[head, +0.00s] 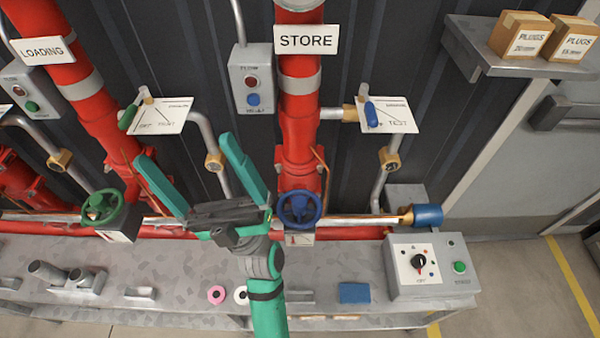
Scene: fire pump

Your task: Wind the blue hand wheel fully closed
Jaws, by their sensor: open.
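The blue hand wheel (300,209) is mounted low on the red STORE pipe (299,115), with a small gauge plate (300,239) beneath it. My gripper (186,162) is open and empty, its two green fingers spread and pointing up and left. In the head view it is just left of the blue wheel, apart from its rim as far as I can tell. The wheel's rim and spokes show mostly unobstructed. How far the wheel is turned cannot be read from this view.
A green hand wheel (103,208) sits left on the LOADING pipe (75,80). A blue-capped fitting (428,215) and a grey control box (432,266) are at right. Pink ring (216,294) and blue block (354,292) lie on the bench (190,270). A shelf (510,62) holds boxes.

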